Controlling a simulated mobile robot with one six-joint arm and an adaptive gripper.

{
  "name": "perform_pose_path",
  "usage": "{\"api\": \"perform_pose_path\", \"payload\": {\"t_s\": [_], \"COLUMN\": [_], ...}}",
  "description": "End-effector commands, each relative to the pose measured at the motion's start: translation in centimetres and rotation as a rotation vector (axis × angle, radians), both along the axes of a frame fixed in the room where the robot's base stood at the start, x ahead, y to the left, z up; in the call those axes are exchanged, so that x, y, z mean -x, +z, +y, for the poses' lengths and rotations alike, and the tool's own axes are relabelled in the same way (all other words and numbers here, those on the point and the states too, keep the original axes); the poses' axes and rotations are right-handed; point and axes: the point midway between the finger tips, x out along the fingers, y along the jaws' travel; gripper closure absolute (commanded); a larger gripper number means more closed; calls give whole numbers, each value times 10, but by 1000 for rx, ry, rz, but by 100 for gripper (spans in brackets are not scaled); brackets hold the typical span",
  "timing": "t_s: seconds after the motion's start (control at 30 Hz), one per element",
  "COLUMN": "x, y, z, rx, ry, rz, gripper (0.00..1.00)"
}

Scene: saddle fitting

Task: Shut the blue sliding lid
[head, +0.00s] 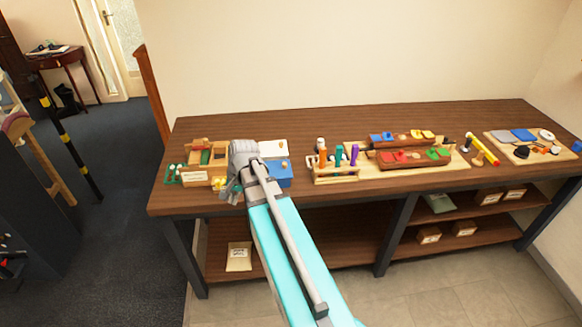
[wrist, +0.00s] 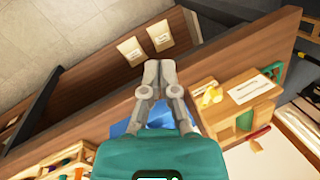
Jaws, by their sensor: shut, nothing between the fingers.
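The blue sliding lid (head: 279,177) shows as a flat blue panel at the front of a white-topped piece (head: 273,149), left of the table's middle. My arm covers its left part in the head view. In the wrist view, part of the blue lid (wrist: 122,126) shows behind and left of my fingers. My gripper (wrist: 160,66) is shut and empty, its fingertips pointing toward the table's front edge. In the head view my gripper (head: 231,194) is partly hidden by the wrist, left of the lid. I cannot tell whether it touches the lid.
A wooden box with a white label (head: 195,177) stands left of my gripper; it also shows in the wrist view (wrist: 248,91). A wooden rack with coloured pegs (head: 336,172) stands to the right. The table's front strip (head: 350,197) is clear.

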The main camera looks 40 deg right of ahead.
Motion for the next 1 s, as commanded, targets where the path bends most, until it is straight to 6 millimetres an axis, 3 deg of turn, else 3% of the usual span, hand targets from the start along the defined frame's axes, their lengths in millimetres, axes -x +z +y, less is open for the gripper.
{"api": "perform_pose_path", "payload": {"t_s": [0.03, 0.2, 0.47, 0.8, 1.0], "x": [-9, -23, -36, -34, -25], "y": [-3, -4, -4, 0, 4], "z": [-18, -66, -147, -264, -314], "rx": [-28, -128, -299, -554, -678], "ry": [-80, -344, -737, -1222, -1419], "rz": [2, 13, 36, 81, 108], "gripper": [100, 100, 100, 100, 100]}}
